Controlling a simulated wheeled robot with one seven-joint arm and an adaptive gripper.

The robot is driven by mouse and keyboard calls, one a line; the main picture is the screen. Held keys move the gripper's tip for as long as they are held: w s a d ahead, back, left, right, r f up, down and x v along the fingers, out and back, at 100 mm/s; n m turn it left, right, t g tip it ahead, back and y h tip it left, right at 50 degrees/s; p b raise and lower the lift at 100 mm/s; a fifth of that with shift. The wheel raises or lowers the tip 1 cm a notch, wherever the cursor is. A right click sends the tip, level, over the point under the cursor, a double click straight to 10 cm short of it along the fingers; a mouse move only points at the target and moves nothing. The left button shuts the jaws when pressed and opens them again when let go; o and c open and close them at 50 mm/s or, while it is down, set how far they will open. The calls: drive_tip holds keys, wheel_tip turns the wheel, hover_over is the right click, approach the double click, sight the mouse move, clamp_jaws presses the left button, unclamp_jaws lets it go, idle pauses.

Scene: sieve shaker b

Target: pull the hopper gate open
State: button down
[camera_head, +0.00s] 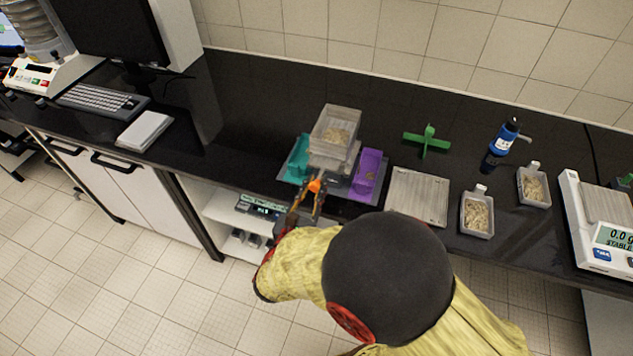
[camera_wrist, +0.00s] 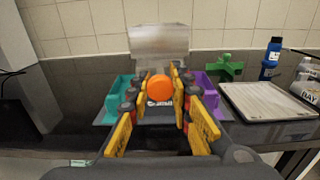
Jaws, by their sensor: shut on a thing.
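The hopper (camera_head: 335,132) is a clear-grey open box with pale grains in it, standing at the middle of the black bench. In the wrist view the hopper (camera_wrist: 160,42) rises just beyond my fingers. An orange round gate knob (camera_head: 315,185) is on its near side; it also shows in the wrist view (camera_wrist: 160,87). My gripper (camera_wrist: 160,98) is shut on the knob, with a finger on each side. In the head view my gripper (camera_head: 308,199) reaches in from below. The gate plate behind the knob is hidden, so I cannot tell how far it is out.
A teal bin (camera_head: 298,160) and a purple bin (camera_head: 368,172) flank the hopper. To the right are a grey plate (camera_head: 418,197), a green cross-shaped piece (camera_head: 427,141), a blue bottle (camera_head: 504,138), grain scoops (camera_head: 477,214) and a balance (camera_head: 603,220).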

drive_tip(key=c, duration=2.1)
unclamp_jaws()
drive_tip(key=shift+s+f, duration=0.1)
drive_tip(key=shift+f, duration=0.05)
drive_tip(key=shift+o, duration=1.4)
drive_tip(key=shift+s+a, duration=0.15)
drive_tip(key=shift+s, duration=0.1)
drive_tip(key=shift+o, duration=1)
drive_tip(key=shift+w, duration=0.1)
drive_tip(key=v, duration=1.2)
